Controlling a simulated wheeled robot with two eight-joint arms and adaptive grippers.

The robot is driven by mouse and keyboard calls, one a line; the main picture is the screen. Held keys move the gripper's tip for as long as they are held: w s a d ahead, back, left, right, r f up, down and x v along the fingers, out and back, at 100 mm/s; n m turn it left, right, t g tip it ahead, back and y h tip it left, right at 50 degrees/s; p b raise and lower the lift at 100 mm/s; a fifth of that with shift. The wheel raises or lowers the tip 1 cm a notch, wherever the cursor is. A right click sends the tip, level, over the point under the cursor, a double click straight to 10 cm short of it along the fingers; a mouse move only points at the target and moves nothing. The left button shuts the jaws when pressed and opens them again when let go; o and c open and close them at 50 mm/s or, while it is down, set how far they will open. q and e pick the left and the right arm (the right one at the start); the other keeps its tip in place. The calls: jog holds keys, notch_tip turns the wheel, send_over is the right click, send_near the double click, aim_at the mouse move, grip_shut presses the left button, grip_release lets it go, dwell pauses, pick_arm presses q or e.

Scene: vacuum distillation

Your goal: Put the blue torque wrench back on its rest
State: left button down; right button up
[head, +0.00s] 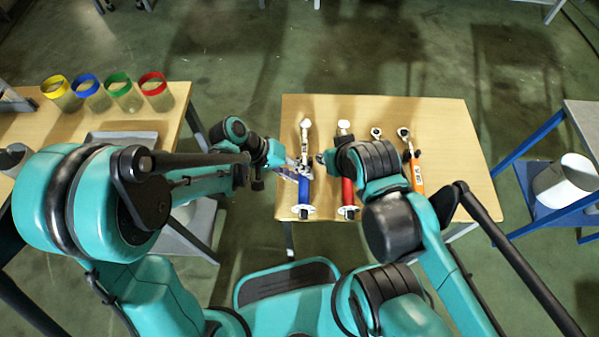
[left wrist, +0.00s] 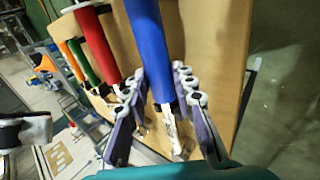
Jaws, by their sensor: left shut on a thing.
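The blue torque wrench (head: 305,190) lies lengthwise at the left side of the wooden table, its silver head at the far end. Its blue handle also fills the middle of the left wrist view (left wrist: 148,45). My left gripper (head: 298,172) is shut on the wrench near where the handle meets the metal shaft. In the left wrist view its fingers (left wrist: 160,110) lie on both sides of the shaft. A white rest piece (head: 304,212) shows at the near end of the handle; I cannot tell whether the wrench is seated. My right gripper is mostly hidden by its arm.
A red-handled wrench (head: 348,190) lies close to the right, partly behind my right arm. An orange-handled tool (head: 416,175) and another metal tool head (head: 376,133) are farther right. The table's (head: 455,135) right side is clear. Coloured-rim containers (head: 120,92) stand on the left table.

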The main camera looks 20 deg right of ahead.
pick_arm(q)
jog(key=shift+f, duration=0.1)
jog(key=c, duration=1.2)
grip_release()
jog(key=shift+o, duration=0.2)
jog(key=v, duration=1.2)
jog(key=s+a+r+n+t+y, duration=0.1)
jog(key=s+a+t+y, duration=0.1)
jog(key=a, duration=0.8)
jog(key=s+a+r+n+t+y, duration=0.2)
jog(key=a+t+y, duration=0.3)
jog(key=a, duration=0.6)
jog(key=shift+s+a+t+y, duration=0.3)
jog(key=shift+s+t, duration=0.3)
jog(key=shift+t, duration=0.3)
